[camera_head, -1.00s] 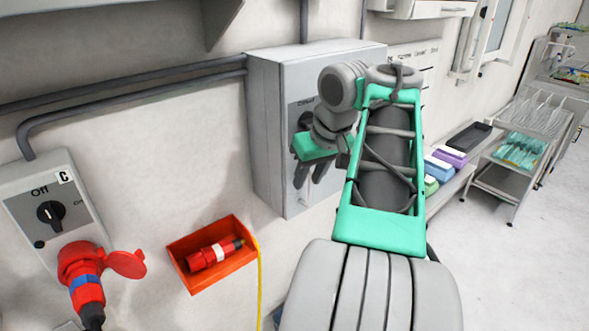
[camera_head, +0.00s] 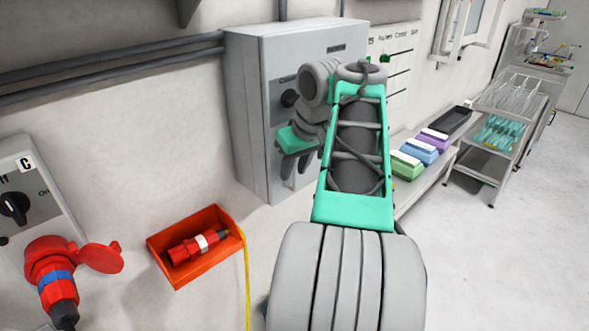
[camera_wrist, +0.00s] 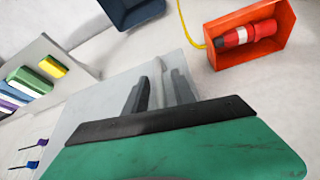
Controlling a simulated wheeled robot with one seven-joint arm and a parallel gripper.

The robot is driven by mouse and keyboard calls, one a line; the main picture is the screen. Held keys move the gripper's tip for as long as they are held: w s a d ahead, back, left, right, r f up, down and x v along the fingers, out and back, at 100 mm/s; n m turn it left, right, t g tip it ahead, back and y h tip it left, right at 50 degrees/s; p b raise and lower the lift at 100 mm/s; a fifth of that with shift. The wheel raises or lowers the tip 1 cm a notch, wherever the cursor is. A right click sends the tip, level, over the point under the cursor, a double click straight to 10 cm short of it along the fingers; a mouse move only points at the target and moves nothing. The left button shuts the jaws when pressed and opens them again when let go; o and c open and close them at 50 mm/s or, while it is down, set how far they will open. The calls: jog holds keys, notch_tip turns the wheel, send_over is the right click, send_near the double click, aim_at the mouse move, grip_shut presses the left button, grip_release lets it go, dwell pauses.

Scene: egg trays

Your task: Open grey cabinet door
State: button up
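The grey cabinet (camera_head: 245,105) is a tall box on the wall in the middle of the head view. Its door (camera_head: 284,78) faces right, with a dark round knob partly behind my wrist. The door looks closed. My gripper (camera_head: 295,176) is in front of the lower part of this face, fingers pointing down in the picture. In the wrist view, my gripper (camera_wrist: 158,84) is over a pale flat surface that looks like the cabinet. I cannot tell whether the fingers touch it. My arm hides the right part of the door.
A red open box (camera_head: 215,258) with a red plug hangs left of the cabinet. A switch box (camera_head: 42,190) with a red socket (camera_head: 60,255) is at far left. Coloured boxes (camera_head: 420,150) stand on a bench at right, before a trolley (camera_head: 480,168). The floor at right is clear.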

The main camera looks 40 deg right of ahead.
grip_shut()
dwell(1.3)
